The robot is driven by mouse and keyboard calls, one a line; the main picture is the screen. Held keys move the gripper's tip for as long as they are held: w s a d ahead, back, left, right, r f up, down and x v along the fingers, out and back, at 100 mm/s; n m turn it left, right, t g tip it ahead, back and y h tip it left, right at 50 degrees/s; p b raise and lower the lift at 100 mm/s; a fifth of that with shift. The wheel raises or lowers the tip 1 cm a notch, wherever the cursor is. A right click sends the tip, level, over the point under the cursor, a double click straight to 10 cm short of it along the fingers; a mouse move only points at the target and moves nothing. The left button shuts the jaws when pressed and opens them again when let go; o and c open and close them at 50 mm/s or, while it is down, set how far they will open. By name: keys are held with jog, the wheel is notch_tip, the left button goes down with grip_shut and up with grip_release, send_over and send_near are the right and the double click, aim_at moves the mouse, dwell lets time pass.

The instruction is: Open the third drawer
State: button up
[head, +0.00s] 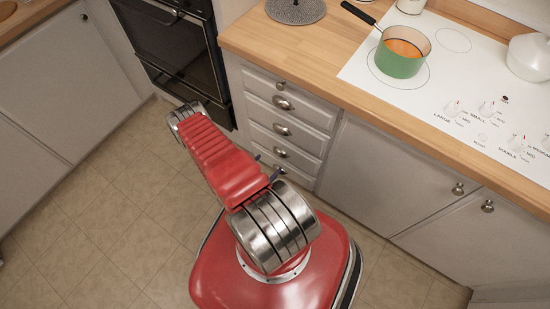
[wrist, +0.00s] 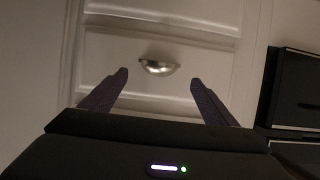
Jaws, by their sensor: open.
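The stack of pale grey drawers (head: 308,130) stands right of the oven in the head view, with several metal handles. All its fronts look shut. In the wrist view, one drawer front (wrist: 105,62) faces me with a metal cup handle (wrist: 158,68). My gripper (wrist: 159,78) is open and empty, with one dark finger on each side of that handle and a gap to it. Which drawer this is, I cannot tell for sure. In the head view, my arm hides most of the gripper; dark finger parts show near the lower drawer handles.
A black oven (head: 180,50) stands left of the drawers; its dark edge shows in the wrist view (wrist: 300,85). The wooden counter (head: 270,48) overhangs the drawers. A green pot (head: 401,62) stands on the white hob. The tiled floor (head: 115,210) is clear on the left.

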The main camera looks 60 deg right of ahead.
jog(key=x, duration=0.7)
jog(key=shift+d, duration=0.15)
jog(key=c, duration=1.5)
